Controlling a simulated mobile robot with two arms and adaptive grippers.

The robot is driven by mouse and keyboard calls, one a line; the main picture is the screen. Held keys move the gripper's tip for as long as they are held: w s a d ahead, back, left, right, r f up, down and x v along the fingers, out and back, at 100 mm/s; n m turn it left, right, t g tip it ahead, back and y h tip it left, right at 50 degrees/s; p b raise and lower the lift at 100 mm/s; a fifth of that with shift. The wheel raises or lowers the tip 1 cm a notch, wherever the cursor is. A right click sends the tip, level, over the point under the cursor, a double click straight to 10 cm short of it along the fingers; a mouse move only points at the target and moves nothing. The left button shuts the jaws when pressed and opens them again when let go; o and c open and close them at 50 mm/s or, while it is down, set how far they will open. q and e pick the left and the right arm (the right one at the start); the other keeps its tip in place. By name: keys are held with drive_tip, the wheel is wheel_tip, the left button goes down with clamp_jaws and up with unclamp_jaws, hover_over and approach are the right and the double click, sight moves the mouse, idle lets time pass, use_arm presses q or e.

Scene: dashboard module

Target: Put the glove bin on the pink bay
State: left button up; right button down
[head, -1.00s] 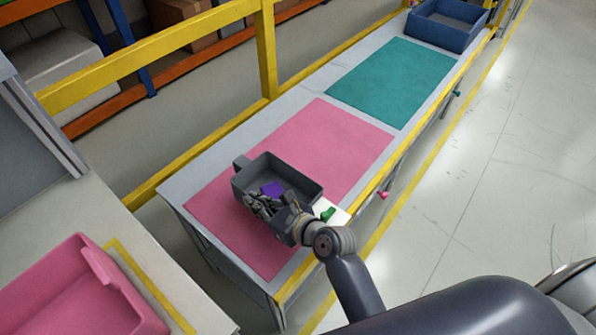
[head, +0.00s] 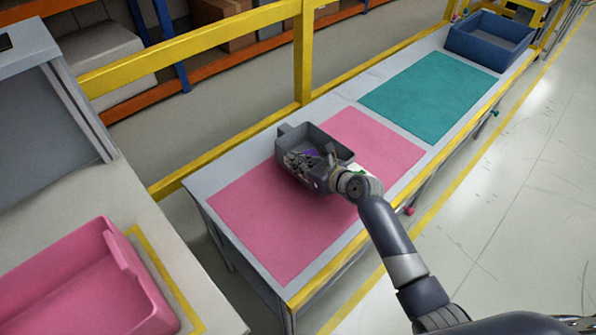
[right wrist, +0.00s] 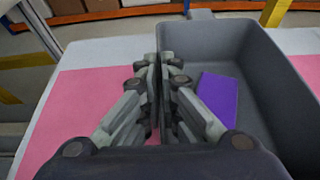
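The glove bin is a dark grey open bin (head: 326,140) with a purple item (head: 311,153) inside. It is over the back part of the pink bay (head: 275,235), near the far edge; I cannot tell if it rests on the mat or hangs just above. My right gripper (head: 303,165) is at the bin's near side. In the right wrist view its fingers (right wrist: 158,68) are close together on the bin's left wall, with the bin's floor (right wrist: 258,105) and purple item to their right. The pink mat (right wrist: 85,100) shows at left. My left gripper is not in view.
A teal bay (head: 430,92) lies beyond the pink one, with a blue bin (head: 490,38) at the far end. A yellow rail (head: 303,55) runs behind the bench. A pink bin (head: 85,285) stands on the bench at lower left. The front of the pink mat is clear.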

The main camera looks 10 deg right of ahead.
sight(298, 179)
drive_tip(key=shift+f+b, duration=0.45)
drive_tip(key=shift+f, duration=1.2)
drive_tip(key=shift+f, duration=0.1)
drive_tip(key=c, duration=1.8)
unclamp_jaws()
drive_tip(key=shift+f, duration=0.1)
drive_tip(key=shift+s+r, duration=0.15)
drive_tip(key=shift+r, duration=0.05)
drive_tip(key=p+v, duration=0.1)
drive_tip(key=v, duration=1.1)
drive_tip(key=shift+p, duration=0.3)
